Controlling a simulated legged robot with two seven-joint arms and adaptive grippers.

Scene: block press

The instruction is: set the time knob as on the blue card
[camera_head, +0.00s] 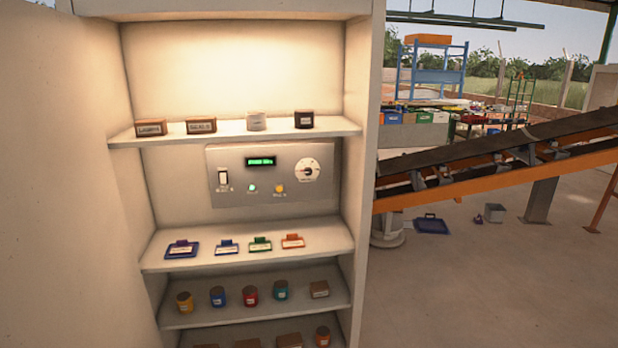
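The time knob is a round white dial (306,170) at the right end of a grey control panel (238,196) on the cabinet's back wall. A dark pointer mark shows on it, but its scale is too small to read. A blue-clipped card (227,248) stands on the shelf below the panel, second from the left; its writing is too small to read. Neither of my grippers is in view.
The panel also has a rocker switch (223,178), a green display (261,161), a green light (252,188) and a yellow light (279,188). Green (260,244) and orange (292,241) cards stand right of the blue one. Blocks and jars fill other shelves. A conveyor (500,160) stands right.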

